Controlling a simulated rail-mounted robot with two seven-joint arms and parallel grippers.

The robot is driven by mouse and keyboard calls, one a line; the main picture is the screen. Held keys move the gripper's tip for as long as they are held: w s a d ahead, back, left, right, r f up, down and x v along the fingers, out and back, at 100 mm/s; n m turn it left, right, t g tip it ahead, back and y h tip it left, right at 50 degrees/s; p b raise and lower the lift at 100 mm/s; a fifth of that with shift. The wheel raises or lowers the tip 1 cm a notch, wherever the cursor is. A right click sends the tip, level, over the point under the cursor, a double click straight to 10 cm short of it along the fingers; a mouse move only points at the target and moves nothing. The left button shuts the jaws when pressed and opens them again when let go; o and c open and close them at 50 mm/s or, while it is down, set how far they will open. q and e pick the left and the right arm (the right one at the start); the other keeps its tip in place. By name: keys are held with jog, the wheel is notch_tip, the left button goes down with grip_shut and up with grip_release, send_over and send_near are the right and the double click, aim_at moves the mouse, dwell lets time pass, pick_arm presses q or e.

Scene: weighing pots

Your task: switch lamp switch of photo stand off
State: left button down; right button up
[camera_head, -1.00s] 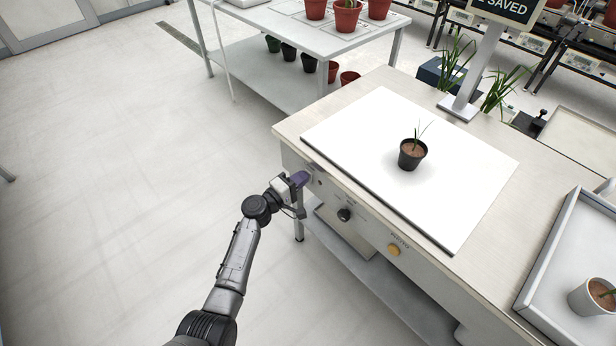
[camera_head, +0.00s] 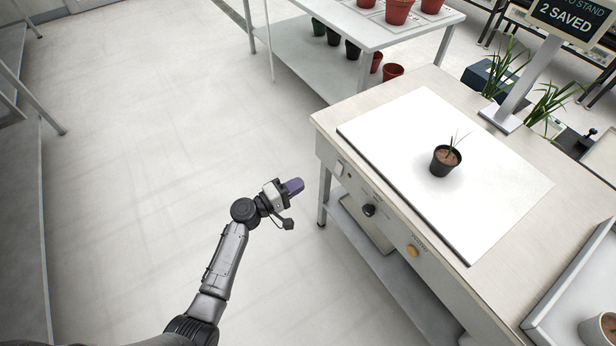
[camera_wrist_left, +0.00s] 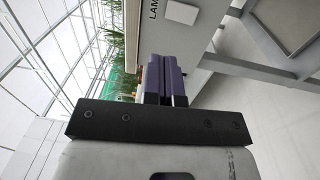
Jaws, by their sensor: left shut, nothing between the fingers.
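The photo stand (camera_head: 385,212) is a light bench with a white board on top and controls on its front panel. The lamp switch (camera_head: 339,169) is a small pale rocker at the panel's left end. In the left wrist view the pale switch (camera_wrist_left: 181,13) sits by the letters "LAM". Whether it is on or off I cannot tell. My left gripper (camera_head: 294,187) is shut and empty, with purple fingers, left of the panel and apart from it. Its fingers (camera_wrist_left: 165,78) also show in the left wrist view. My right gripper is not in view.
A black knob (camera_head: 369,210) and a yellow button (camera_head: 412,251) are on the panel. A black pot (camera_head: 445,161) with a seedling stands on the white board (camera_head: 500,190). A tray (camera_head: 575,290) is at right. Open floor lies left of the stand.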

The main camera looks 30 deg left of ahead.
pick_arm(q)
jog(key=shift+s+a, duration=0.3)
jog(key=shift+s, duration=0.25)
